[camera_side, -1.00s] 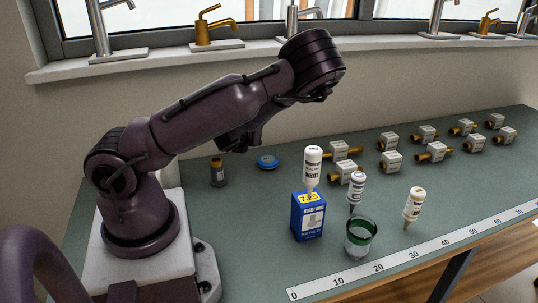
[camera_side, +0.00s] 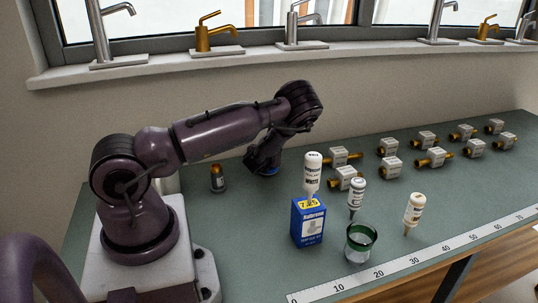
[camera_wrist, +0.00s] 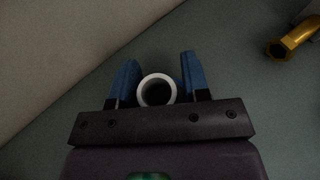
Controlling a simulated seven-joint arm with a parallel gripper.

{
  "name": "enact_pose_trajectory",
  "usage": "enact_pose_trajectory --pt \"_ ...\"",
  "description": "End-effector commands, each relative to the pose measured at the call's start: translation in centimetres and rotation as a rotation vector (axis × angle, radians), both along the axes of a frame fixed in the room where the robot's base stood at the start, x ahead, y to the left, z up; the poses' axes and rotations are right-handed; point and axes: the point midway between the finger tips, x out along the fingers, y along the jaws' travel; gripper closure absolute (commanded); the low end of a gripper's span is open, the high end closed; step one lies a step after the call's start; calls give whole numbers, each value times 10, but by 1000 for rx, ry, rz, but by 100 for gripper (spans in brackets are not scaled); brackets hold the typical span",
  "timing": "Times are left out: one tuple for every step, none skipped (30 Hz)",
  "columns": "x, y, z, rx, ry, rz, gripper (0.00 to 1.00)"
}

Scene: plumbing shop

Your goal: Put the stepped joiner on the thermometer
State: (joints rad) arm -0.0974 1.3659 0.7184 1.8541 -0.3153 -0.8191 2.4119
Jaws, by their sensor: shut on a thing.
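In the wrist view my gripper (camera_wrist: 158,64) has two blue fingers, shut on a white ring (camera_wrist: 157,90) with a dark hole. In the side view my gripper (camera_side: 264,168) is low over the bench behind the blue box, and a little blue shows at its tip. The ring itself cannot be made out there. I cannot tell whether the ring touches the bench. No piece is clearly recognisable as the stepped joiner or the thermometer.
A dark bottle with an orange top (camera_side: 217,178) stands left of my gripper. A blue box (camera_side: 307,222), white bottles (camera_side: 357,193) and a green-rimmed glass (camera_side: 361,240) stand in front. White blocks with brass ends (camera_side: 433,157) fill the right. A ruler (camera_side: 400,266) edges the bench.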

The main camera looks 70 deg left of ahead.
Motion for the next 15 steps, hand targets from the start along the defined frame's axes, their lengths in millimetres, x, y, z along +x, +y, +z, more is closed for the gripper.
enact_pose_trajectory --pt "-1 1 -5 1 0 1 80" --pt "-1 1 -6 1 0 1 80" --pt "-1 0 -6 1 0 1 80" --pt "0 0 -5 2 -1 1 80" --pt "0 0 -5 1 0 1 80" --pt "0 0 -5 1 0 1 80" --pt "0 0 -5 1 0 1 80" --pt "0 0 -5 1 0 1 80" --pt "0 0 -5 2 1 1 80" --pt "0 0 -6 2 1 1 80" --pt "0 0 -7 1 0 0 80" --pt "0 0 -9 1 0 0 80" --pt "0 0 -8 2 -1 0 50" --pt "0 0 -8 2 -1 0 44" --pt "0 0 -8 2 -1 0 34"
